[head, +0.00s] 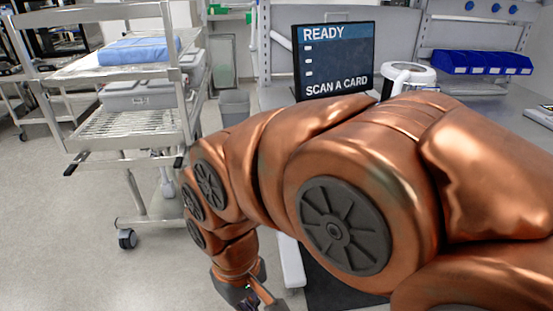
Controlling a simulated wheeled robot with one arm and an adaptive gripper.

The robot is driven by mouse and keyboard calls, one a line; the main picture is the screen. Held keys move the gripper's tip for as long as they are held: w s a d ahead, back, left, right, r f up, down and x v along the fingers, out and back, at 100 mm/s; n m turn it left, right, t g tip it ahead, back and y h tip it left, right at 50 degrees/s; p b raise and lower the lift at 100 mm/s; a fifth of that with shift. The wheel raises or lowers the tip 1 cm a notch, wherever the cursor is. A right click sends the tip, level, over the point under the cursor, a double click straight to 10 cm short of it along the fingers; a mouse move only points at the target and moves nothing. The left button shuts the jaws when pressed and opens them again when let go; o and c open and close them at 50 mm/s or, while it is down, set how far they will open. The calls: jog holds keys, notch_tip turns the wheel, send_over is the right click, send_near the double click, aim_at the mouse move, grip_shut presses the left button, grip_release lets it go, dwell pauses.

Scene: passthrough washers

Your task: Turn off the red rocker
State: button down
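No red rocker shows in the head view; my copper-coloured arm covers much of the middle and right of it. My gripper (250,298) is at the bottom edge, left of centre, pointing down and partly cut off by the frame. Its fingertips are not clear, so I cannot tell whether it is open or shut or holds anything. A dark screen (335,58) reading "READY" and "SCAN A CARD" stands behind my arm.
A wheeled metal cart (128,150) stands at left with a folded blue cloth (138,51) and grey bins. A grey waste bin (234,107) is behind it. Blue bins (482,63) and a white round device (408,72) are on the bench at right. Floor at lower left is clear.

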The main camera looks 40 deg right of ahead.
jog(key=w+d+r+m+t, duration=0.15)
jog(key=w+d+r, duration=0.35)
jog(key=w, duration=0.5)
jog(key=w+d+r+m+t, duration=0.1)
jog(key=w+d+r+m, duration=0.15)
jog(key=w+d, duration=0.6)
jog(key=w+d+r+m, duration=0.1)
jog(key=w+d, duration=0.2)
jog(key=d, duration=0.4)
jog(key=w+d+r+m+h, duration=0.1)
jog(key=w+d+r, duration=0.1)
jog(key=d, duration=0.6)
jog(key=w+d+r+m+t, duration=0.1)
jog(key=w+d, duration=0.3)
jog(key=d, duration=0.4)
jog(key=shift+w+r+h+b, duration=0.15)
jog(key=shift+r+h+b, duration=0.2)
jog(key=shift+r, duration=0.3)
jog(key=shift+f, duration=0.1)
jog(key=p+x, duration=0.2)
jog(key=x, duration=0.8)
jog(key=shift+a+p, duration=0.15)
jog(key=shift+p, duration=0.25)
jog(key=shift+a+f+p, duration=0.15)
jog(key=shift+f+p, duration=0.45)
jog(key=shift+f, duration=1.2)
